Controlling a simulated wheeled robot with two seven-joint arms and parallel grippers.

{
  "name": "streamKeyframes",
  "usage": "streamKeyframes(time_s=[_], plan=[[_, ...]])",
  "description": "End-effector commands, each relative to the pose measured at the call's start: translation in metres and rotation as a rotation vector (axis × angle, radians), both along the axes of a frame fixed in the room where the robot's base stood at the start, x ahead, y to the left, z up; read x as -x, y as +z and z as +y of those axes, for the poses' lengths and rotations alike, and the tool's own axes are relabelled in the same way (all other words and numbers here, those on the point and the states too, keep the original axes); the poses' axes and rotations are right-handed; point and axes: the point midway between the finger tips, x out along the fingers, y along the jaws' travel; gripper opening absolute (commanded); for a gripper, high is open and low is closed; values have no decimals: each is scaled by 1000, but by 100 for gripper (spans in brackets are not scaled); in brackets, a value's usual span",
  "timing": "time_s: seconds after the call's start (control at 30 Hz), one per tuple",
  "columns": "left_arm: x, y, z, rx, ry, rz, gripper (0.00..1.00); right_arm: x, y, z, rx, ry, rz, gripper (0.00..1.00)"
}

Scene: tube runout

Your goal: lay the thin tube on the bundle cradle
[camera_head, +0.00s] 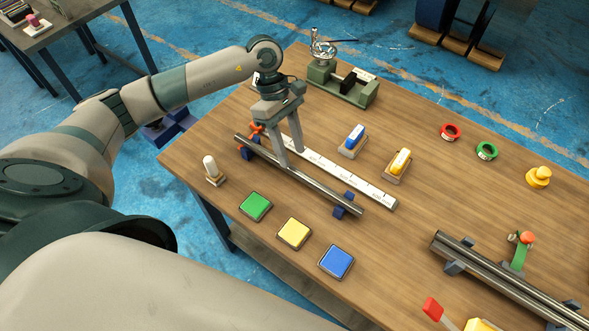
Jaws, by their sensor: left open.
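The thin tube (325,190) is a grey metal rod lying level across two blue support blocks (343,206) on the wooden table. My left gripper (291,160) points down at the tube's middle, its fingers apart. One fingertip overlaps the tube and the other shows just behind it; I cannot tell whether they touch it. The bundle cradle (454,268) has grey supports at the lower right and bears several long metal tubes (510,278). A green strap-like piece with an orange knob (526,238) stands by it. My right gripper is not in view.
A white ruler strip (345,176) lies just behind the tube. Green (255,206), yellow (294,233) and blue (336,261) pads lie in front. A small green vise-like device (342,84) stands behind. Bare table lies between the ruler and the cradle.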

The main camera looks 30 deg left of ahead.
Motion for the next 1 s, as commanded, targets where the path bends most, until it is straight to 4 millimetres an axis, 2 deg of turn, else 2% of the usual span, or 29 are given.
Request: streamKeyframes(time_s=[0.2,0.43,0.93,0.97,1.0], plan=[[10,-14,-7,-1,0,4,41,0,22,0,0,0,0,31],[14,-37,-15,0,1,2,41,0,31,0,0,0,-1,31],[14,-40,-16,-1,0,0,41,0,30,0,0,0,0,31],[14,-40,-16,-1,0,0,37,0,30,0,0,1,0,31],[14,-40,-16,-1,0,0,27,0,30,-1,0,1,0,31]])
